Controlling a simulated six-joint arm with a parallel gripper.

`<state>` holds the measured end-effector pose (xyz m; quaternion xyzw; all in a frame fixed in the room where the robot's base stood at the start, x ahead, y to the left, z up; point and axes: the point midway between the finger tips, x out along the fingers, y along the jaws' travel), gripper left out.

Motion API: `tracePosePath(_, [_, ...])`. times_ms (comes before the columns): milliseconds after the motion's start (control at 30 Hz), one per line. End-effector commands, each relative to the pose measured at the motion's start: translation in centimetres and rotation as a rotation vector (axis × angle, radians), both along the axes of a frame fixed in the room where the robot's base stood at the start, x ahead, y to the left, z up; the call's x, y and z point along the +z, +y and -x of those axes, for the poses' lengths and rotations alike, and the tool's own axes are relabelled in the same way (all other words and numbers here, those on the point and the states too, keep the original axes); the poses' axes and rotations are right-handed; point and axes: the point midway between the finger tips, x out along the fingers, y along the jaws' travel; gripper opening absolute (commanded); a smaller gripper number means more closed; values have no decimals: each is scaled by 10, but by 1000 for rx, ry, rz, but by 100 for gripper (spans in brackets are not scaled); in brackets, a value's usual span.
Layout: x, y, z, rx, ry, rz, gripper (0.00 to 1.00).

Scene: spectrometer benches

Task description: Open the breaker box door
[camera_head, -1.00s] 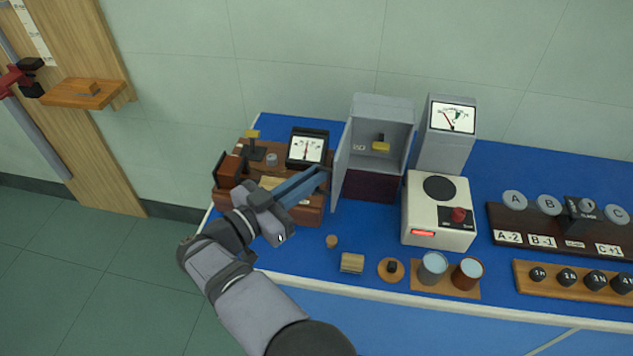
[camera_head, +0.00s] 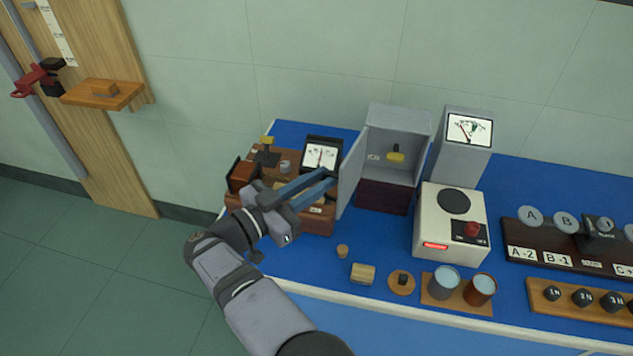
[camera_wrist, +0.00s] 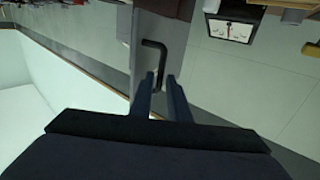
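The breaker box (camera_head: 410,112) is a grey upright box on a dark base at the back of the bench. Its grey door (camera_head: 352,175) stands open on the left, so the inside with a yellow-and-black switch (camera_head: 396,156) shows. My gripper (camera_head: 329,178) is at the outer side of the door. In the wrist view, my fingertips (camera_wrist: 160,78) are a little apart, with the lower end of the dark bent handle (camera_wrist: 159,58) between them. The handle is on the grey door panel (camera_wrist: 177,40). A gap seems to show beside the handle; any contact is unclear.
A wooden meter unit (camera_head: 318,225) lies under and behind my gripper. A cream box with a red knob (camera_head: 450,232) stands right of the breaker box, before a grey meter (camera_head: 464,150). Small blocks and two cups (camera_head: 445,280) line the front edge.

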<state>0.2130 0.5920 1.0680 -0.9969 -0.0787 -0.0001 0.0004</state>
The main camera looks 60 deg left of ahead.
Motion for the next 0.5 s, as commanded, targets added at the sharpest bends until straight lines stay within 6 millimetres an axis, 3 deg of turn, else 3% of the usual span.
tracePosePath(33, [7, 0, -3, -5, -7, -10, 26])
tracePosePath(500, [4, 0, 4, 0, -8, -9, 26])
